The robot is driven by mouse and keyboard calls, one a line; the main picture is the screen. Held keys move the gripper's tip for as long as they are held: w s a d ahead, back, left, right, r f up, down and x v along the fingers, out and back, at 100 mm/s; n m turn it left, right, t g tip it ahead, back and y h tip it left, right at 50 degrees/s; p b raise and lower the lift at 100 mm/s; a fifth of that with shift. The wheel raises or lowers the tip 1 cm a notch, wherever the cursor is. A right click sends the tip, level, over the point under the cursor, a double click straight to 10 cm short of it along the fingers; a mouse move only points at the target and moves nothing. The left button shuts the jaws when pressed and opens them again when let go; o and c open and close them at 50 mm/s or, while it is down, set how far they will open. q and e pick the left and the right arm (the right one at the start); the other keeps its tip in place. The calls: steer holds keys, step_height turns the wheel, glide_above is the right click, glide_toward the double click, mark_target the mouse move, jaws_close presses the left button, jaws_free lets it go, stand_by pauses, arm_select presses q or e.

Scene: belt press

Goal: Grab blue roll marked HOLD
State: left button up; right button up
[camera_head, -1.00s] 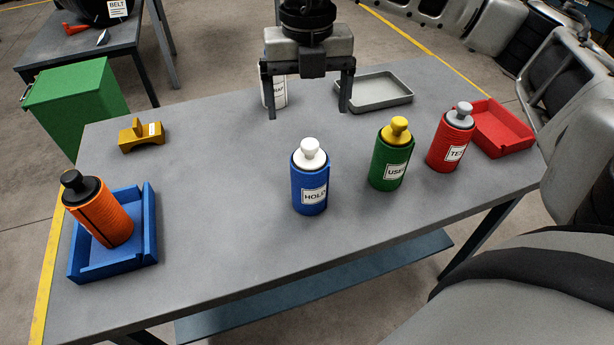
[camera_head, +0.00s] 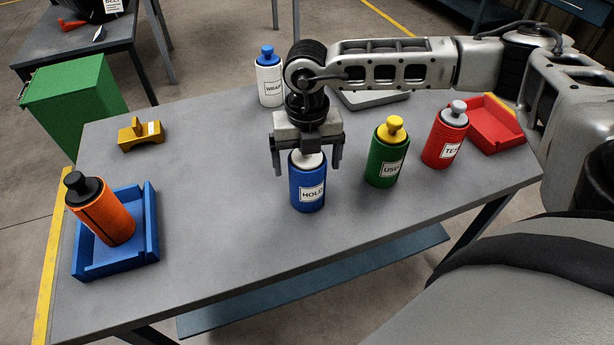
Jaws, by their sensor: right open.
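The blue roll marked HOLD (camera_head: 308,187) stands upright on the grey table, a little right of its middle. Its white knob is partly covered by my right gripper (camera_head: 307,168). My right gripper points down over the roll's top, open, with one finger on each side of the knob and the upper rim. Whether the fingers touch the roll cannot be seen. My left gripper is not in view.
A green roll (camera_head: 386,158) and a red roll (camera_head: 445,140) stand to the right, by a red tray (camera_head: 495,125). A white roll (camera_head: 269,82) stands behind. An orange roll (camera_head: 102,212) leans in a blue tray (camera_head: 150,225) at left. The front middle is clear.

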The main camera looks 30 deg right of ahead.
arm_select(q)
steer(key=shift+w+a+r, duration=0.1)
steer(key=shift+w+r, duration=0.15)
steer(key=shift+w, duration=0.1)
arm_select(e)
steer(key=c, duration=1.8)
steer(key=shift+w+r, duration=0.1)
steer(key=shift+r, duration=0.4)
steer(key=r, duration=0.1)
steer(key=r+b, duration=0.1)
steer(key=shift+a+r, duration=0.3)
steer(key=shift+r, duration=0.05)
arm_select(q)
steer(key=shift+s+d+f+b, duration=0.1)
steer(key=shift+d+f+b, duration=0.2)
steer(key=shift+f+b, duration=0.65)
arm_select(e)
steer(key=s+a+r, duration=0.7)
steer(key=a+r, duration=0.2)
steer(key=a, duration=0.2)
steer(key=shift+s+a+r, duration=0.2)
steer(key=shift+s, duration=0.05)
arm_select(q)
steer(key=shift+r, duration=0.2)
